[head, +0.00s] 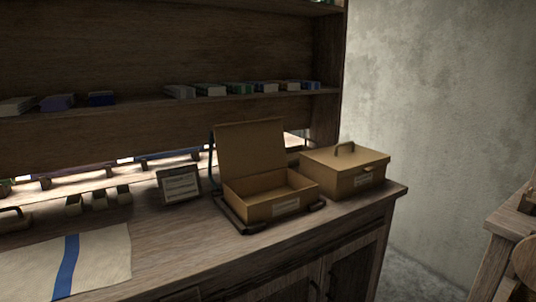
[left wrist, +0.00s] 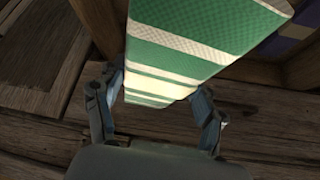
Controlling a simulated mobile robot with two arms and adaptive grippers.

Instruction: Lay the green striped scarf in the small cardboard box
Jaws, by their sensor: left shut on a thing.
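The green scarf (left wrist: 185,45) with white stripes shows in the left wrist view as a folded, flat-faced bundle. My left gripper (left wrist: 157,92) is shut on it, with one finger on each side of its near end. The far end of the scarf runs out of the top of that view. In the head view a small open cardboard box (head: 282,206) stands on the counter, its lid (head: 252,150) raised at the back. Its visible inside looks empty. Neither gripper nor the scarf shows in the head view.
A closed box with a handle (head: 342,181) stands right of the open one. A dark-framed card (head: 180,186) stands to its left. A pale cloth with a blue stripe (head: 100,262) lies at the left. A shelf (head: 150,107) with several folded pieces runs above the counter (head: 185,240).

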